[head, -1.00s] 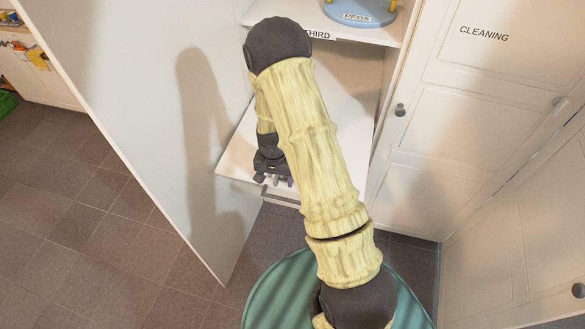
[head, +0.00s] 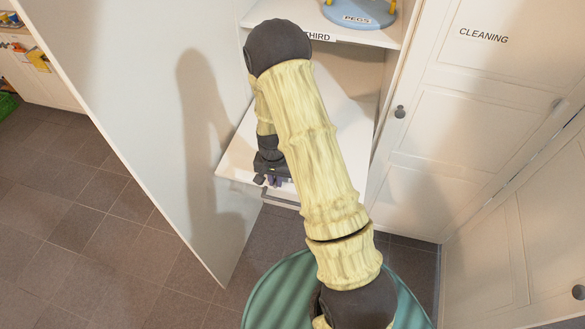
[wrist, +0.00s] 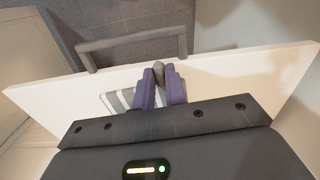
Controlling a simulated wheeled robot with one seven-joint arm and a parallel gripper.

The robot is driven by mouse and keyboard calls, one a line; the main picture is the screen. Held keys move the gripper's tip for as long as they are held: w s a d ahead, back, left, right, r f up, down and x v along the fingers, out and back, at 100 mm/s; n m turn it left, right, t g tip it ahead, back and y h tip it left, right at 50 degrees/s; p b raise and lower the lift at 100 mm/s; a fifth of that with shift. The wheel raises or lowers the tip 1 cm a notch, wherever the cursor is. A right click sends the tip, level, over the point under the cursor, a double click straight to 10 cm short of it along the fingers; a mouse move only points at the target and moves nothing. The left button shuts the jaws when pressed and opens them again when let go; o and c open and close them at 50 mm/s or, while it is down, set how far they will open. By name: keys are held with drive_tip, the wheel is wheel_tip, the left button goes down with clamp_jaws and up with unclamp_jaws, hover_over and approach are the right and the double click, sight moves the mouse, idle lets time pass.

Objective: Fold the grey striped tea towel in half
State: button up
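The tea towel (wrist: 118,99), white with grey stripes, lies flat on the white shelf board; in the wrist view only a part shows, left of the fingers. Its other side is hidden by my gripper and wrist. My gripper (wrist: 160,78) has purple fingers close together around a small rounded grey piece (wrist: 158,70) at the towel's side, which seems part of the towel. In the head view my gripper (head: 270,181) is low over the board's front edge, and my arm hides the towel.
The white board (wrist: 230,77) has a grey bar handle (wrist: 130,44) along its front. A tall white side panel (head: 150,120) stands at the left. Cleaning cupboard doors (head: 470,130) stand at the right.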

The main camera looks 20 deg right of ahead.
drive_tip(key=shift+r, duration=0.15)
drive_tip(key=shift+w+d+r+p, duration=0.15)
drive_tip(key=shift+w+r+p, duration=0.05)
drive_tip(key=shift+r+p, duration=0.65)
drive_tip(key=shift+w+d+r+p, duration=0.1)
drive_tip(key=shift+r+p, duration=0.25)
drive_tip(key=shift+r, duration=0.2)
drive_tip(key=shift+w+d+r+p, duration=0.1)
drive_tip(key=shift+r+p, duration=0.2)
drive_tip(key=shift+r, duration=0.2)
drive_tip(key=shift+a, duration=0.1)
drive_tip(key=shift+w+r+p, duration=0.25)
drive_tip(key=shift+r+p, duration=0.45)
drive_tip(key=shift+r, duration=0.3)
drive_tip(key=shift+w+d+r+p, duration=0.1)
drive_tip(key=shift+d+r+p, duration=0.05)
drive_tip(key=shift+r+p, duration=0.3)
drive_tip(key=shift+w+d+r+p, duration=0.15)
drive_tip(key=shift+r+p, duration=0.1)
drive_tip(key=shift+r, duration=0.3)
